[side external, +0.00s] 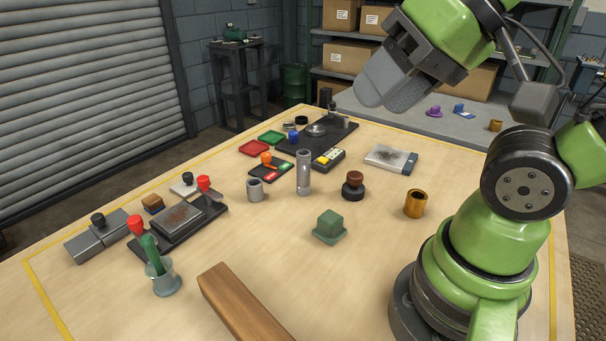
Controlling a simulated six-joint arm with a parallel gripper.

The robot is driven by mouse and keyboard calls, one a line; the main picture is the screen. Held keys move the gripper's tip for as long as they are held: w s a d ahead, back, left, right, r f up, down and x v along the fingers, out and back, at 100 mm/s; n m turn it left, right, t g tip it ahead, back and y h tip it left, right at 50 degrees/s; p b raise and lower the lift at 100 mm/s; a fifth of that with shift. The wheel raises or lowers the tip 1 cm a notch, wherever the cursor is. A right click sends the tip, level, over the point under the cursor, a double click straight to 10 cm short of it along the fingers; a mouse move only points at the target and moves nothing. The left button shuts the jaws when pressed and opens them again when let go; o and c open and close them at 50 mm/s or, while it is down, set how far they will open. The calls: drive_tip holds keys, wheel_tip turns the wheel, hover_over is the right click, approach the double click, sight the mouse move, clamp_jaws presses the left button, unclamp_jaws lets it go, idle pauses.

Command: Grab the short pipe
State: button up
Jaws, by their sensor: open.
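A short grey pipe (255,190) stands upright on the wooden table, with its open top visible. A taller grey pipe (303,172) stands upright to its right, apart from it. A short brass-coloured pipe (415,204) stands further right, near the arm base. My gripper (383,92) is high above the far right part of the table, well away from the pipes. It is open, and nothing shows between its grey fingers, though the gap is mostly hidden from this side.
A black stamp with a brown knob (353,185) and a green block (330,227) stand between the pipes and my base. A small tray with coloured cells (271,170) lies behind the short grey pipe. A wooden beam (240,302) lies in front.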

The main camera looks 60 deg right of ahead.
drive_tip(key=o, duration=0.4)
drive_tip(key=n+h, duration=0.2)
drive_tip(key=h, duration=0.3)
hover_over(300, 159)
drive_tip(key=s+d, duration=0.1)
drive_tip(key=s, duration=0.4)
wheel_tip(300, 159, down, 9)
drive_tip(key=shift+w+d+f+n+g+y, duration=0.1)
drive_tip(key=shift+w+f+n+y, duration=0.65)
drive_tip(key=shift+f, duration=1.85)
drive_tip(key=shift+w+d+f+m+g+y, duration=0.1)
drive_tip(key=shift+w+f+y, duration=0.15)
drive_tip(key=shift+w+f, duration=1.75)
drive_tip(key=shift+w+d+f+n+g+y, duration=0.1)
drive_tip(key=shift+w+f+n+y, duration=0.35)
drive_tip(key=shift+f, duration=2.8)
